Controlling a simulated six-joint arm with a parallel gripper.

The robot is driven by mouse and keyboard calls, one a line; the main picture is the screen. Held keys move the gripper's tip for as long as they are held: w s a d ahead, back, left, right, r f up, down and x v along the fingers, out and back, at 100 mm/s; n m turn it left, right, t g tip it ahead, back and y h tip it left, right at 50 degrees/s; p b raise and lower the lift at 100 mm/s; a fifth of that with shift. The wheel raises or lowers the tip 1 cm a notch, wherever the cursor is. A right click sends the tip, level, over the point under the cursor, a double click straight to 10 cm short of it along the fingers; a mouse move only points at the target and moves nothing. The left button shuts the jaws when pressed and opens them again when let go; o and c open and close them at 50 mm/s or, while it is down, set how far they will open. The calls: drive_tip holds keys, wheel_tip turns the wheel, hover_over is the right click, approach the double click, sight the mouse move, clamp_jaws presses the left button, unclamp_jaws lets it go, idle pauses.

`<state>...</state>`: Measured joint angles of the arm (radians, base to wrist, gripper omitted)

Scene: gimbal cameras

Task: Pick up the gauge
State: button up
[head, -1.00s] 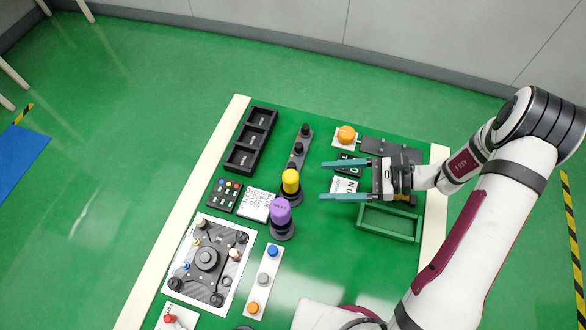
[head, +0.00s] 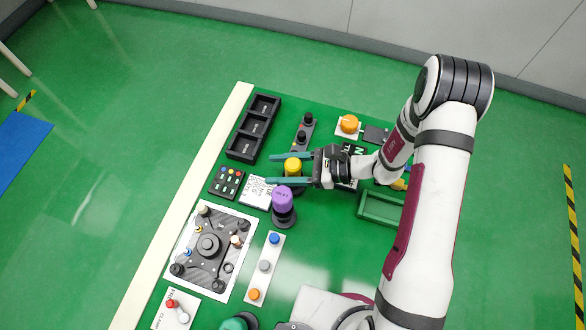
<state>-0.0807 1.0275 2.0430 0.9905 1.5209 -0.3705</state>
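I cannot make out for certain which object is the gauge. A yellow-topped cylinder (head: 292,166) on a dark base and a purple-topped cylinder (head: 283,197) on a dark base stand upright near the board's middle. My gripper (head: 270,169) points left over the board. Its two teal fingers are apart, one on the far side and one on the near side of the yellow top, which shows between them. Whether they touch it cannot be told. The purple cylinder stands just nearer than the near finger. The yellow one's base is largely hidden.
A black compartment tray (head: 254,128) lies at the far left of the green board. A keypad (head: 228,182), a white fixture plate (head: 211,250) and a button strip (head: 265,268) fill the left side. A green open tray (head: 381,207) lies right. The board between strip and tray is clear.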

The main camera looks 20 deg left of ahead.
clamp_jaws()
drive_tip(key=r, duration=0.2)
drive_tip(key=d+r, duration=0.1)
drive_tip(key=r, duration=0.1)
drive_tip(key=shift+w+r, duration=0.15)
drive_tip(key=shift+r, duration=0.2)
drive_tip(key=r+v, duration=0.2)
drive_tip(key=v, duration=1)
drive_tip(key=shift+s+a+r, duration=0.3)
drive_tip(key=shift+a+r, duration=0.05)
drive_tip(key=shift+r, duration=0.1)
drive_tip(key=shift+c, duration=1)
unclamp_jaws()
clamp_jaws()
drive_tip(key=w+d+r+m+t+h, duration=0.1)
drive_tip(key=w+d+r+m+t, duration=0.3)
drive_tip(key=r, duration=0.4)
drive_tip(key=w+d+r+m+t+h, duration=0.1)
drive_tip(key=w+d+r+m+t, duration=0.3)
drive_tip(key=d+r+t, duration=0.3)
drive_tip(key=shift+w+d+r+m+h, duration=0.15)
drive_tip(key=shift+d+r+m+h, duration=0.15)
drive_tip(key=shift+d+r+m, duration=0.25)
